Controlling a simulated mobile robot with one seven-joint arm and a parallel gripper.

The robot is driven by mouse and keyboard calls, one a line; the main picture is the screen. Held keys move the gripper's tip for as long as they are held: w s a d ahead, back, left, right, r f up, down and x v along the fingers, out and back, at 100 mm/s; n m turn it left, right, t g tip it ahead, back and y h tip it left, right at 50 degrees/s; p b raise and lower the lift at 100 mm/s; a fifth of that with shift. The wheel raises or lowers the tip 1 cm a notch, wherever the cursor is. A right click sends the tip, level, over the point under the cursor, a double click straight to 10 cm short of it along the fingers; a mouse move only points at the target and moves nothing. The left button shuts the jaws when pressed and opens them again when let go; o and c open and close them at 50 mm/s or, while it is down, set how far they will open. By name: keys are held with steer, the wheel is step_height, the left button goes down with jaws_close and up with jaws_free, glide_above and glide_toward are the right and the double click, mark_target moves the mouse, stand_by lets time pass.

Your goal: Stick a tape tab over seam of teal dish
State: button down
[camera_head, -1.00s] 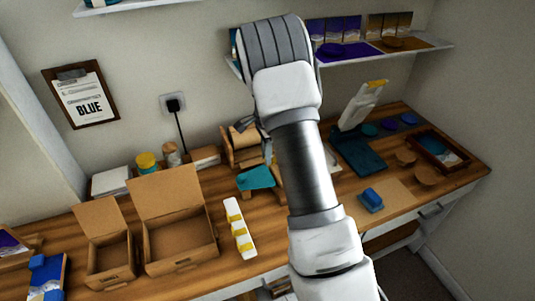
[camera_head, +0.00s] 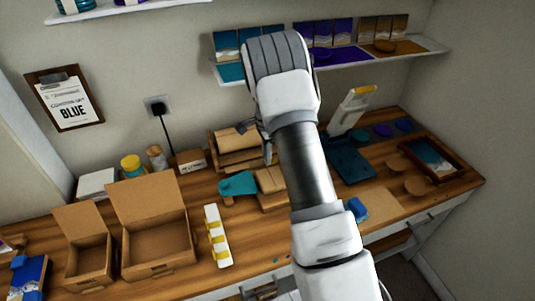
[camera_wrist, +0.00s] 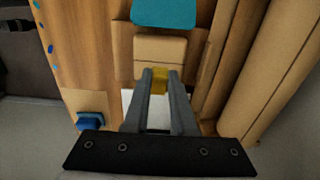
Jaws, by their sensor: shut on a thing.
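The teal dish (camera_head: 238,184) lies on the wooden bench, beside a cardboard-coloured block (camera_head: 270,183). Part of it shows at the top of the wrist view (camera_wrist: 165,12). A seam on it is too small to make out. My gripper (camera_wrist: 159,82) is shut on a small yellow tape tab (camera_wrist: 159,77), with the dish beyond its fingertips. In the head view my gripper (camera_head: 268,152) is mostly hidden behind my arm, near the rack behind the dish. A white strip with several yellow tabs (camera_head: 217,236) lies on the bench in front of the dish.
Two open cardboard boxes (camera_head: 158,247) stand left of the strip. A wooden rack (camera_head: 230,140) stands behind the dish. A blue block (camera_head: 357,208) lies to the right, also in the wrist view (camera_wrist: 91,121). A shelf (camera_head: 420,48) hangs above.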

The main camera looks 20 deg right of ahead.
steer(key=b, duration=0.3)
glide_above(267, 179)
steer(key=shift+f, duration=3.25)
steer(key=shift+f+b, duration=0.6)
steer(key=shift+b, duration=0.05)
steer(key=c, duration=0.7)
jaws_free()
steer(key=shift+o, duration=0.2)
steer(key=shift+r, duration=0.1)
steer(key=shift+r+p, duration=2.15)
steer(key=shift+r, duration=1.75)
